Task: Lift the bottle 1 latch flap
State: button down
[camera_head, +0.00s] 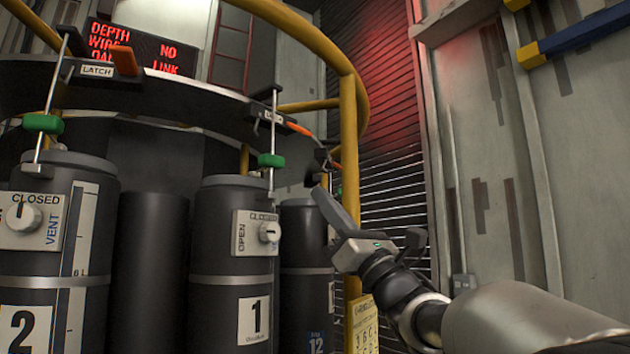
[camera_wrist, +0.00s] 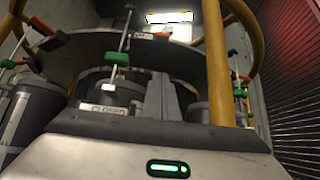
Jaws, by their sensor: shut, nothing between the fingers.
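Bottle 1 (camera_head: 231,300) is a dark cylinder with a white "1" label, standing upright in the middle of the head view. Its vent knob plate (camera_head: 256,233) carries the words OPEN and CLOSED. Above it, on the dark ring, an orange latch flap (camera_head: 299,129) sits beside a small label. In the wrist view, an orange flap (camera_wrist: 162,34) shows beside a label on the ring, above the middle bottle (camera_wrist: 120,90). My gripper (camera_head: 322,192) is shut and empty, right of bottle 1 and lower than the flap, apart from it. Its fingers also show in the wrist view (camera_wrist: 163,85).
Bottle 2 (camera_head: 90,210) stands at the left with its own orange flap (camera_head: 123,60) above. Green-handled rods (camera_head: 270,160) hang over the bottles. A yellow post (camera_head: 349,150) and rail stand close behind my gripper. A lit red sign (camera_head: 135,45) is at the back.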

aim_at(299, 129)
jog(key=shift+s, duration=0.2)
jog(key=shift+r, duration=0.1)
jog(key=w+a+r+p, duration=0.3)
jog(key=r+p, duration=0.2)
jog(key=r, duration=0.5)
jog(key=shift+a+r, duration=0.2)
jog(key=shift+r, duration=0.1)
jog(key=shift+d+r, duration=0.1)
